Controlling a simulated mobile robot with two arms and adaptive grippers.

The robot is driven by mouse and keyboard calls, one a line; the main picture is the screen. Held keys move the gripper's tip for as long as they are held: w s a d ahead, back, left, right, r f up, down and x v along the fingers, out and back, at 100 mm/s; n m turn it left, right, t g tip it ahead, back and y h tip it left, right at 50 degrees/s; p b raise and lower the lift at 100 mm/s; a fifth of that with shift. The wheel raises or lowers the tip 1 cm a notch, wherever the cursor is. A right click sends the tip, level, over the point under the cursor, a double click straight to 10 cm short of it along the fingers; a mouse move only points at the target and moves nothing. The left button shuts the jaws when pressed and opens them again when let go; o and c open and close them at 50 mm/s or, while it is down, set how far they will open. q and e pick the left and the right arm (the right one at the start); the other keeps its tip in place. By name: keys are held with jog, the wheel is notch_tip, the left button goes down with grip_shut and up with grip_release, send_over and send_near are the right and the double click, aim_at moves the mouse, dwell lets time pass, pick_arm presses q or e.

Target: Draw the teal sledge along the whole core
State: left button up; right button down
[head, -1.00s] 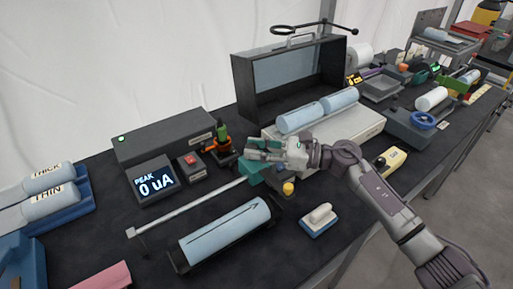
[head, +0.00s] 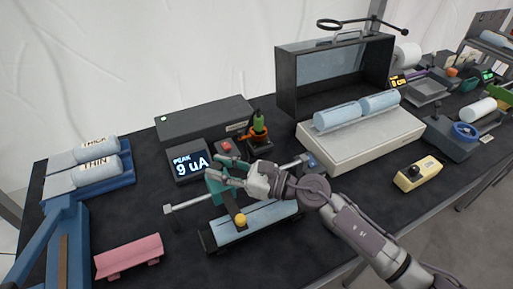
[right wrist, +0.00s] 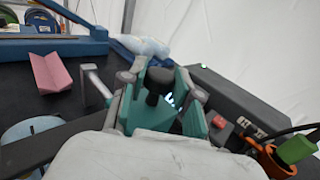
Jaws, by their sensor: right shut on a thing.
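The teal sledge (head: 214,187) sits on the pale metal rail (head: 185,206), towards its left end. An arm with a yellow knob (head: 239,220) reaches from the sledge over the left part of the light blue core (head: 268,214), which lies in a dark cradle. Contact with the core cannot be told. My left gripper is out of view.
The meter (head: 188,166) reads "PEAK 9 uA". A pink trough (head: 128,256) lies front left. A blue rack (head: 117,180) holds rolls labelled THICK and THIN. An orange holder (head: 258,137) with a green tool stands behind my right gripper. Bare black table lies left of the rail.

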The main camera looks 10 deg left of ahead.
jog(key=s+a+p, duration=0.2)
jog(key=s+a, duration=0.3)
jog(key=a, duration=0.2)
jog(key=shift+a+p, duration=0.15)
jog(key=shift+p, duration=0.15)
jog(key=c, duration=1.1)
grip_release()
jog(key=shift+o, duration=1.3)
jog(key=shift+a, duration=0.2)
